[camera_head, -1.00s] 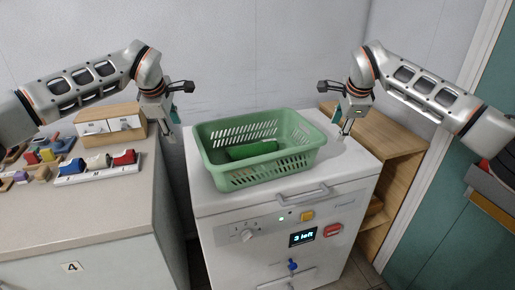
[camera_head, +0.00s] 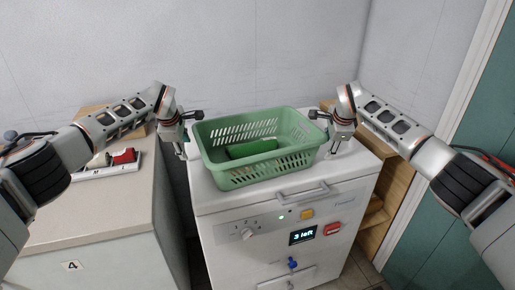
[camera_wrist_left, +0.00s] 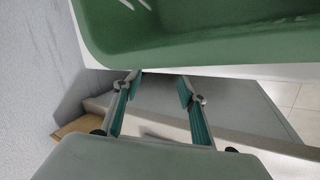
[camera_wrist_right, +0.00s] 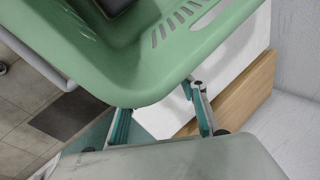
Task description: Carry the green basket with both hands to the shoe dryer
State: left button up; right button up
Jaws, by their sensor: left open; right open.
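The green basket (camera_head: 218,172) stands on top of a white machine, with slotted walls and a dark green object (camera_head: 252,148) lying inside. My left gripper (camera_head: 181,152) is open beside the basket's left end. In the left wrist view its two fingers (camera_wrist_left: 158,90) are apart just outside the basket wall (camera_wrist_left: 190,45), with nothing between them. My right gripper (camera_head: 335,148) is open beside the basket's right end. In the right wrist view its fingers (camera_wrist_right: 160,105) are apart near the rim (camera_wrist_right: 150,92). I cannot tell which thing is the shoe dryer.
The white machine (camera_head: 215,215) has a front handle, a knob, buttons and a display reading "3 left". A counter (camera_head: 110,215) marked 4 stands at left, bearing a tray (camera_head: 110,168) with colored items. A wooden shelf unit (camera_head: 385,185) stands at right.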

pick_arm(q)
jog(key=shift+w+f, duration=0.15)
jog(key=shift+f, duration=0.3)
pick_arm(e)
jog(key=shift+w+f, duration=0.1)
jog(key=shift+f, duration=0.4)
pick_arm(q)
jog(key=shift+d, duration=0.3)
pick_arm(e)
jog(key=shift+a, duration=0.35)
pick_arm(q)
jog(key=shift+d, duration=0.45)
pick_arm(e)
jog(key=shift+a, duration=0.45)
